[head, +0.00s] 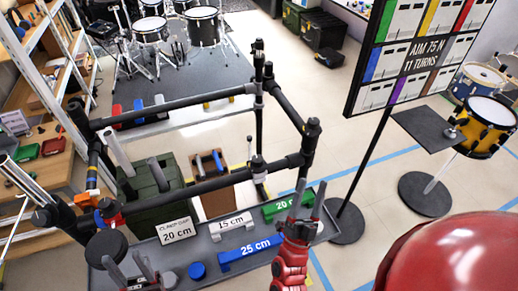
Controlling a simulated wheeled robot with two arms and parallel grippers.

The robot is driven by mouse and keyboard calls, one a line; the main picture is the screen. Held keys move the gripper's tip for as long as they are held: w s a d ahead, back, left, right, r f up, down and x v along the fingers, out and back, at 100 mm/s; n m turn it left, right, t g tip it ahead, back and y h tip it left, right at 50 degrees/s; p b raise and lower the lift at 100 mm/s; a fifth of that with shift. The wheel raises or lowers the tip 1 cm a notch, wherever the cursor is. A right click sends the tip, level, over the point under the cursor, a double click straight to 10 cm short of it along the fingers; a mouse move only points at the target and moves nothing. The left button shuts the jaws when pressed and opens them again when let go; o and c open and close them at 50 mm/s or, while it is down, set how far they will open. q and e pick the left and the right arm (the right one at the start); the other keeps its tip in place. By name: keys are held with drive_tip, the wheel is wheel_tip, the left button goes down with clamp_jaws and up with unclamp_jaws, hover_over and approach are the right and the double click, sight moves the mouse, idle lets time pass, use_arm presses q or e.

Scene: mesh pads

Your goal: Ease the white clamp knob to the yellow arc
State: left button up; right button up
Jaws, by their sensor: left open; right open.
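A black tube rack (205,100) carries several clamps. At its left post is a coloured clamp area with a small pale collar (92,171) above an orange part (88,199). A small pale piece (250,146) stands by the clamp on the front bar. I cannot tell which is the white clamp knob, and I make out no yellow arc. My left gripper (130,272) is open at the lower left, over the tray's left end, below the left post. My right gripper (307,206) is open and empty near the tray's right end, right of the front bar clamp.
A grey tray (212,276) holds a green 20 cm block (280,207), a white 15 cm block (231,225), a blue 25 cm block (250,252) and a blue round cap (197,270). A sign board (425,52) reads "AIM 75 N 11 TURNS". Shelves stand left, drums behind.

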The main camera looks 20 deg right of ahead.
drive_tip(key=w+d+f+m+g+y, duration=0.2)
drive_tip(key=d+f+m+g+y, duration=0.25)
drive_tip(key=f, duration=0.45)
drive_tip(key=m+y+p, duration=0.3)
drive_tip(key=m+y, duration=0.6)
drive_tip(key=m, duration=0.7)
approach(258, 166)
drive_tip(key=shift+t, duration=0.45)
drive_tip(key=x, duration=1.2)
drive_tip(key=shift+f+b, duration=0.3)
drive_tip(key=shift+b, duration=0.05)
drive_tip(key=shift+c, duration=0.2)
